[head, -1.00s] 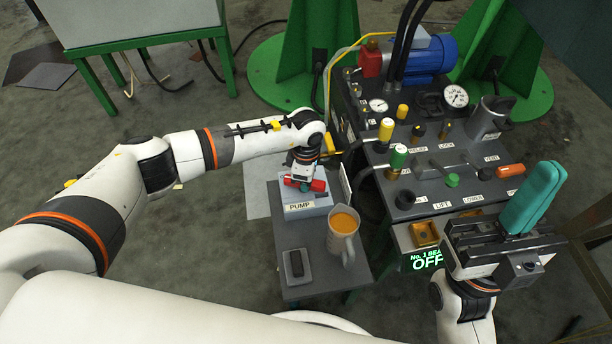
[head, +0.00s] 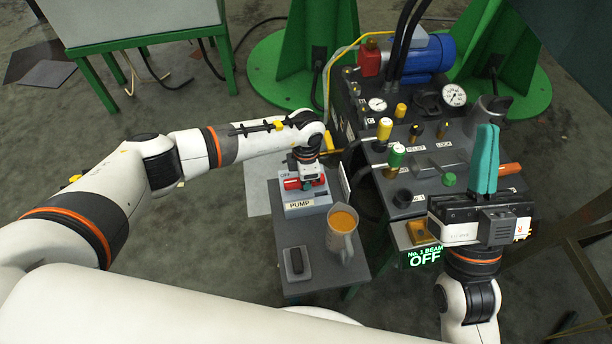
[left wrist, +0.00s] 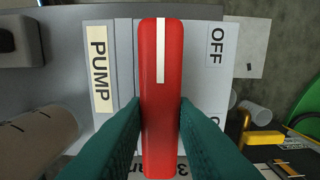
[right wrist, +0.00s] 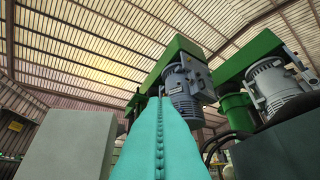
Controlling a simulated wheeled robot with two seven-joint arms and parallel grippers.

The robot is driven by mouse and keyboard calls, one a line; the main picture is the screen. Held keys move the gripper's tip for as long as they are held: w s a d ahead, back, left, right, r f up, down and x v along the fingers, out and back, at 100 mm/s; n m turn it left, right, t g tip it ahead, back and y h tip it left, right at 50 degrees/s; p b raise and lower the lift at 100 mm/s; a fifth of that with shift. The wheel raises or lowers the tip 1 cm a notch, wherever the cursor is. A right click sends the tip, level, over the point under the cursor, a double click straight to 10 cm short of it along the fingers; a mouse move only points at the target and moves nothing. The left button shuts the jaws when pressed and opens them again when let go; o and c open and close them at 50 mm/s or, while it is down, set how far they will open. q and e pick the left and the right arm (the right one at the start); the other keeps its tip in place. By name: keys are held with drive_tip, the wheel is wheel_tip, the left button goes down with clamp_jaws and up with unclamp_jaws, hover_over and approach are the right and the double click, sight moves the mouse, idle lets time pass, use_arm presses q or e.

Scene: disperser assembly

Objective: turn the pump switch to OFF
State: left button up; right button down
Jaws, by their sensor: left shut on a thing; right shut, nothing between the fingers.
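The pump switch is a red bar handle (left wrist: 160,60) with a white stripe along one end. It sits on a pale box (head: 308,205) with a PUMP label (head: 300,205). My left gripper (left wrist: 160,108) is shut on this handle, a teal finger on each side. In the left wrist view the striped end points up, with the OFF label (left wrist: 217,44) to its right. A second label at lower right is mostly hidden by a finger. In the head view the handle lies roughly left to right. My right gripper (head: 487,130) is shut and empty, pointing up near the control panel.
A jug of orange liquid (head: 342,235) and a small dark device (head: 296,263) stand on the grey side table (head: 310,287). The control panel (head: 425,160), with several knobs and levers, is to the right. A lit sign (head: 424,257) below it reads No. 1 BEAM OFF.

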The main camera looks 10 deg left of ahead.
use_arm(q)
drive_tip(key=o, duration=1)
drive_tip(key=shift+r, duration=0.2)
wheel_tip(320, 180, up, 6)
drive_tip(key=shift+f+p, duration=0.25)
drive_tip(key=shift+p, duration=0.85)
drive_tip(key=shift+r+p, duration=0.75)
drive_tip(key=shift+r, duration=2.3)
use_arm(e)
drive_tip(key=w+f+g+h, duration=0.3)
drive_tip(key=w+f+g, duration=0.2)
drive_tip(key=f+g, duration=0.4)
drive_tip(key=shift+d+f+g+h, duration=0.3)
drive_tip(key=shift+f, duration=1.1)
